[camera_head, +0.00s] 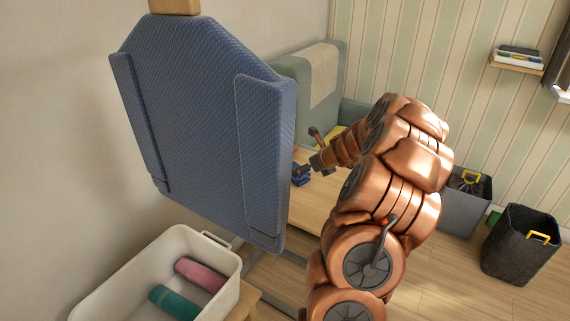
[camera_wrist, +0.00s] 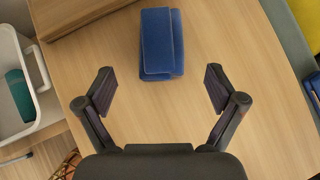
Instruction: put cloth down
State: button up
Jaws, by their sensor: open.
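The folded blue cloth (camera_wrist: 158,45) lies on the wooden table (camera_wrist: 160,125) in the wrist view. My gripper (camera_wrist: 160,88) is open, with its two dark fingers spread wide and nothing between them. The cloth lies just beyond the fingertips, between their lines and apart from both. In the head view, a small blue patch that looks like the cloth (camera_head: 301,179) shows on the table beside my gripper (camera_head: 310,168). The large blue panel hides part of the table there.
A large blue quilted panel (camera_head: 205,120) stands close at left. A white bin (camera_head: 95,293) holds a pink and a green roll. A grey-green chair (camera_head: 300,75) is behind. Dark baskets (camera_head: 520,243) stand at right. Clear tabletop surrounds the cloth's near side.

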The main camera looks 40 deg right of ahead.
jog(key=shift+w+d+f, duration=0.15)
jog(key=shift+w+f, duration=0.05)
jog(key=shift+w, duration=0.1)
jog(key=shift+x, duration=3.7)
jog(key=shift+r, duration=0.1)
jog(key=c, duration=1.3)
jog(key=shift+c, duration=0.2)
jog(key=shift+r, duration=0.15)
